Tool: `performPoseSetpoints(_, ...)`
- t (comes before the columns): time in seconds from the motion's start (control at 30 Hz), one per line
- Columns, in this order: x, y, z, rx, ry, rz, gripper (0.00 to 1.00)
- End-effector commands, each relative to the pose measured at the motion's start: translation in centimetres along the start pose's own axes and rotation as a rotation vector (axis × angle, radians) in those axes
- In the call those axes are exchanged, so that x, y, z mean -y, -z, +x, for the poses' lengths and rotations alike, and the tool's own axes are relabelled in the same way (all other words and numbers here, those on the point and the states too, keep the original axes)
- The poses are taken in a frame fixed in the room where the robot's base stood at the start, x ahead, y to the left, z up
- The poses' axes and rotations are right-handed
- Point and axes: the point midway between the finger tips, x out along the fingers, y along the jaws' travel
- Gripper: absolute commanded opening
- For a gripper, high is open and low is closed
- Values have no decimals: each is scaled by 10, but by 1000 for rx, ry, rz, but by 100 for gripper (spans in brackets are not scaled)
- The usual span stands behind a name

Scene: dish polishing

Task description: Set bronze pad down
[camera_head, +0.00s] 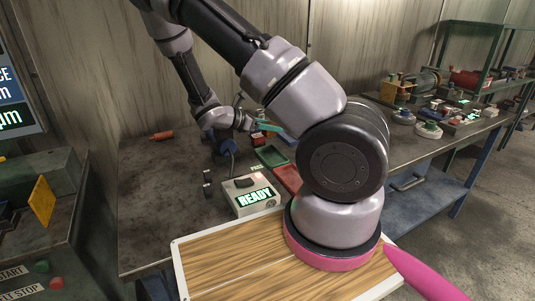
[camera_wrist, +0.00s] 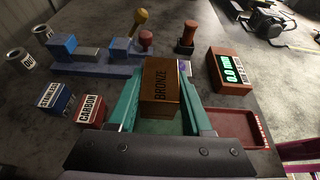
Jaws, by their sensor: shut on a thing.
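The bronze pad (camera_wrist: 160,88) is a brown block with BRONZE lettering. In the wrist view it sits between the two teal fingers of my gripper (camera_wrist: 158,100), which is shut on it. My gripper also shows in the head view (camera_head: 267,127), above the bench's far middle, where I cannot make out the pad. A green tray (camera_wrist: 158,127) shows between the fingers, below and behind the pad. It also shows in the head view (camera_head: 271,156). I cannot tell whether the pad touches anything beneath it.
A red tray (camera_wrist: 232,127) lies right of the green one. Blocks marked STAINLESS (camera_wrist: 55,97) and CARBON (camera_wrist: 89,107) stand to the left. A blue rack (camera_wrist: 95,68) is beyond. A READY display box (camera_head: 252,194) stands on the bench (camera_head: 150,190), whose left part is mostly clear.

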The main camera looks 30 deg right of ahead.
Motion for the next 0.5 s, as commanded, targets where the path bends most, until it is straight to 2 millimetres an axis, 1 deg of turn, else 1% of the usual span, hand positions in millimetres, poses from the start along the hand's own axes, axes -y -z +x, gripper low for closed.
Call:
performPoseSetpoints(0.3,2,43,20,3,10,2,0)
performPoseSetpoints(0.5,1,54,24,1,8,4,0)
